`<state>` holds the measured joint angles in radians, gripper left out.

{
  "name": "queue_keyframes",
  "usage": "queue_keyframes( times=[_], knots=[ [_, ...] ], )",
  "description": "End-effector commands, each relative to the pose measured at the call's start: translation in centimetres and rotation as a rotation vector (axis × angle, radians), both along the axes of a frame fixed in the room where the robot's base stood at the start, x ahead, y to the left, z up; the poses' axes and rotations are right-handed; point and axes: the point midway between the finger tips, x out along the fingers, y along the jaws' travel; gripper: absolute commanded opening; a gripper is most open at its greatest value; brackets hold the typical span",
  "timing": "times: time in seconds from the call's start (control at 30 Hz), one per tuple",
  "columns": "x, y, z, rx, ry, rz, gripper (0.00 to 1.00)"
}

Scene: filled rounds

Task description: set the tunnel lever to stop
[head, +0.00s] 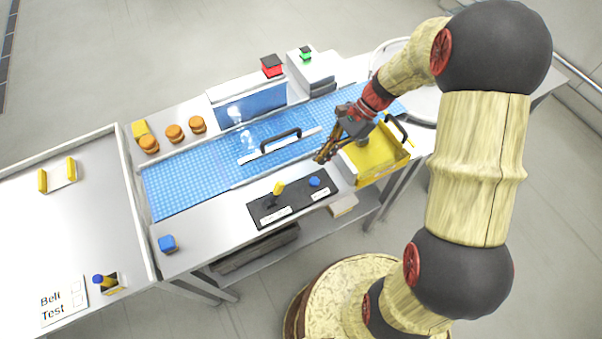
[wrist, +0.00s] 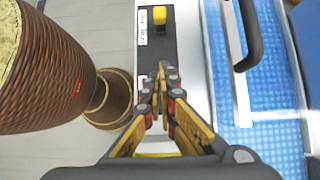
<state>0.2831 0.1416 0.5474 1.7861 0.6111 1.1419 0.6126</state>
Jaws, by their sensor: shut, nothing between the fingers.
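A black control panel (head: 255,212) lies on the front ledge of the steel table. A lever with a yellow grip (head: 278,188) stands up from its left part, and a blue knob (head: 314,182) sits at its right. White labels lie beside each control; their words are too small to read. In the wrist view the yellow grip (wrist: 159,15) shows at the top, beyond my fingertips. My gripper (head: 321,157) is shut and empty, above and to the right of the panel, apart from the lever. In the wrist view my fingers (wrist: 161,82) hide the panel's near part.
A blue belt (head: 190,182) runs behind the panel, with a black-handled clear cover (head: 281,140) over it. A yellow tray (head: 383,172) stands right of the panel under my arm.

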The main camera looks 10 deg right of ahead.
Motion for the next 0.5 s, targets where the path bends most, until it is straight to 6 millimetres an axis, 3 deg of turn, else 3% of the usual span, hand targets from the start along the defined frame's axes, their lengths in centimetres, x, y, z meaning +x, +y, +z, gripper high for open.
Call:
queue_keyframes(
  times=[0.17,0.5],
  knots=[
    [-0.5,1.2,-1.7,0.000,0.004,0.003,0.00],
    [-1.6,5.1,-6.9,0.000,0.003,0.002,0.00]
  ],
)
